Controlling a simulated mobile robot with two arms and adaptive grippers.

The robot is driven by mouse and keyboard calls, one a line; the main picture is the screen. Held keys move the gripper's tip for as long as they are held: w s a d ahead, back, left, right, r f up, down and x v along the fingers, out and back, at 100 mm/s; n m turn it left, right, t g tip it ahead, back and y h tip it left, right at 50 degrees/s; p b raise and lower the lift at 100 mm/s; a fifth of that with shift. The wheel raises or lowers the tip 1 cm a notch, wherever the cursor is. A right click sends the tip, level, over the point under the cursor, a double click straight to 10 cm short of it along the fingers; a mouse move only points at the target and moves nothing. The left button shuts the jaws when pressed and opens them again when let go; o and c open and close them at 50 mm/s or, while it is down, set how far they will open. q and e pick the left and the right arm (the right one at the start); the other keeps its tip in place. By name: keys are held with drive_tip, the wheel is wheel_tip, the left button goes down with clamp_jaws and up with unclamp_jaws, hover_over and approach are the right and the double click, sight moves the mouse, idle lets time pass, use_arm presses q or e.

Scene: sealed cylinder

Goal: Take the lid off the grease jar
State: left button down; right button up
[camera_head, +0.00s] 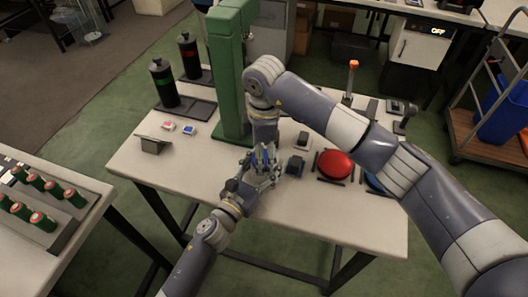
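My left gripper (256,176) comes in from the front left, low over the middle of the white table (345,218). My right gripper (266,155) points down from above, and its fingers meet or overlap those of the left one. Small blue parts show among the fingers. I cannot make out the grease jar or its lid; anything held between the grippers is hidden by the fingers. Whether either gripper is open or shut is too small and crowded to tell.
A green press column (229,75) stands just behind the grippers. Black cylinders with a green band (163,83) and a red band (189,56) stand at the back left. A red dome (335,165) sits right of the grippers. The table's front right is clear.

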drive_tip(key=shift+r, duration=0.15)
drive_tip(key=shift+r, duration=2.15)
use_arm(q)
drive_tip(key=shift+c, duration=2.3)
unclamp_jaws()
